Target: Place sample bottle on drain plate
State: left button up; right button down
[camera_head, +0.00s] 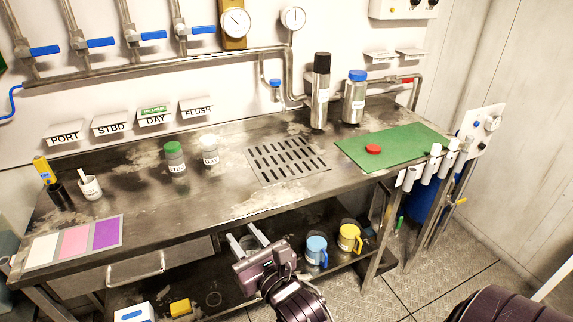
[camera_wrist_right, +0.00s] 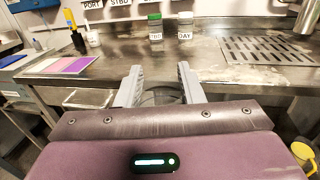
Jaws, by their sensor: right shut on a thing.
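Two sample bottles stand upright on the steel bench: a green-capped one (camera_head: 175,160) labelled STBD and a white-capped one (camera_head: 210,152) labelled DAY. They also show in the wrist view, green-capped (camera_wrist_right: 155,28) and white-capped (camera_wrist_right: 185,30). The drain plate (camera_head: 287,158) is a slotted grating in the bench top, right of the bottles, with nothing on it. My right gripper (camera_head: 250,240) is in front of the bench edge, apart from both bottles. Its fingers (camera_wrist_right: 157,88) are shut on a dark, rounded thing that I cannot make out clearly. My left gripper is not in view.
A green mat (camera_head: 400,147) with a red cap (camera_head: 373,149) lies at the right; two steel flasks (camera_head: 320,95) stand behind. A colour card (camera_head: 75,243) lies front left. Blue (camera_head: 316,250) and yellow (camera_head: 349,237) mugs stand on the lower shelf.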

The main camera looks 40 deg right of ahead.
aim_at(284, 158)
jog(key=i+l+z, duration=0.1)
jog(key=z, duration=0.25)
jog(key=i+z, duration=0.45)
jog(key=z, duration=0.25)
jog(key=i+j, duration=0.25)
jog(key=i, duration=0.15)
jog(key=i+j, duration=0.25)
jog(key=i, duration=0.2)
